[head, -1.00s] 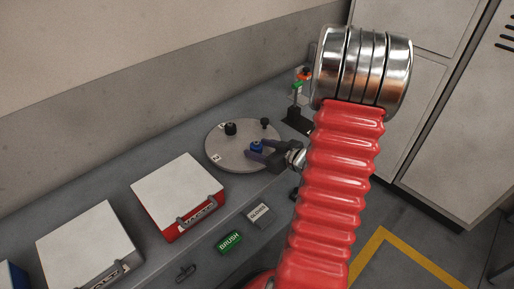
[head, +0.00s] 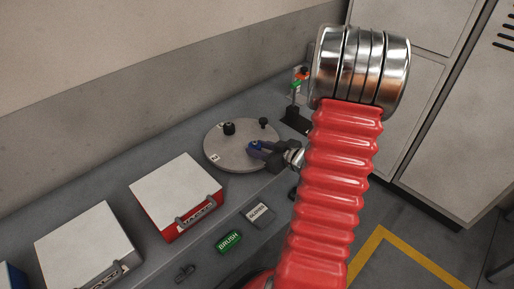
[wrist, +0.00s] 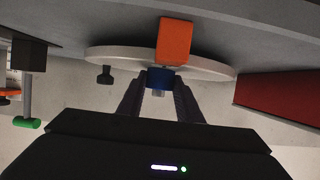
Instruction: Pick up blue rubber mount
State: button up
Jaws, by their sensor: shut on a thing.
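The blue rubber mount (head: 256,145) is at the front right part of the round grey plate (head: 225,163), between the jaws of my gripper (head: 259,148). In the wrist view the blue mount (wrist: 161,78) sits between the two dark fingertips of my gripper (wrist: 160,86), with a small grey stud showing. My gripper is shut on the mount. I cannot tell whether the mount still touches the plate.
Two black knobbed parts, one larger (head: 229,128) and one smaller (head: 263,122), stand on the plate. A red case (head: 178,190) is left of it. A green BRUSH label (head: 229,241) is in front. An orange block (wrist: 175,42) shows in the wrist view.

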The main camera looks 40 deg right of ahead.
aim_at(258, 147)
jog(key=shift+r, duration=0.1)
jog(key=shift+r, duration=4.95)
jog(key=shift+w, duration=0.1)
jog(key=w+a+r, duration=0.1)
jog(key=w+a, duration=1.3)
jog(key=w+a+f, duration=0.1)
jog(key=a, duration=0.7)
jog(key=w+a+f, duration=0.1)
jog(key=a+f, duration=0.1)
jog(key=a, duration=0.7)
jog(key=shift+w+a+f, duration=0.2)
jog(key=shift+w+f, duration=0.1)
